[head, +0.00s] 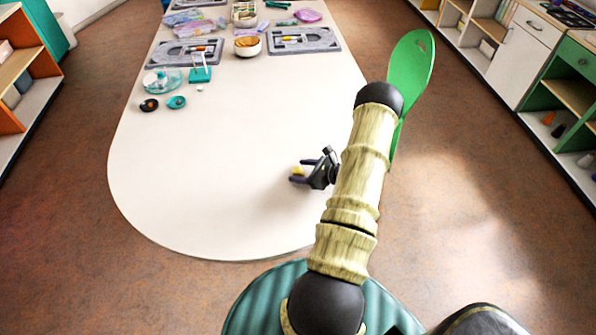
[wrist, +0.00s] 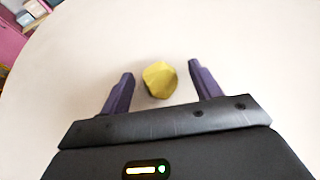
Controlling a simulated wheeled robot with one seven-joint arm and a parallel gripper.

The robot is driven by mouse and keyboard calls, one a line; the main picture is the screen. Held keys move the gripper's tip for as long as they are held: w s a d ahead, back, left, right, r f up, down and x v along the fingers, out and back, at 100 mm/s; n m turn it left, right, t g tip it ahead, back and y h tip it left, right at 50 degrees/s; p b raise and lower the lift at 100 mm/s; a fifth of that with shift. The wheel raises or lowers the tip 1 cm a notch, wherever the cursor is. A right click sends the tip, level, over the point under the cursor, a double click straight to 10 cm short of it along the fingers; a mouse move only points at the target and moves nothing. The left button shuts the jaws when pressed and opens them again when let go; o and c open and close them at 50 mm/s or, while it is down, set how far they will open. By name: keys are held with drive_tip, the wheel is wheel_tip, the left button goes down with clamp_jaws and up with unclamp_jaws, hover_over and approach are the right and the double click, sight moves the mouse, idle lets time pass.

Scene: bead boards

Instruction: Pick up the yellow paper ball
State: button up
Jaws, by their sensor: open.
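The yellow paper ball (wrist: 160,79) is crumpled and faceted and lies on the white table. In the wrist view it sits between the two dark purple fingers of my gripper (wrist: 163,85), near their tips, with a gap on each side. In the head view the ball (head: 298,171) shows as a small yellow spot at the fingers of my gripper (head: 297,175), partly hidden by them. My gripper is open and low over the front right part of the table. I cannot tell its exact height above the surface.
The white table (head: 220,170) is clear around the ball. Farther back are grey trays (head: 305,40), a bowl (head: 247,46), a clear dish (head: 162,81), a teal stand (head: 200,74) and small dark-and-teal pieces (head: 177,102). Shelves (head: 550,70) stand on the right.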

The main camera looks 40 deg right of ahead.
sight(302, 171)
idle(0.3)
drive_tip(key=c, duration=1.1)
drive_tip(key=shift+r, duration=0.1)
wheel_tip(302, 171, up, 10)
drive_tip(key=shift+b, duration=0.45)
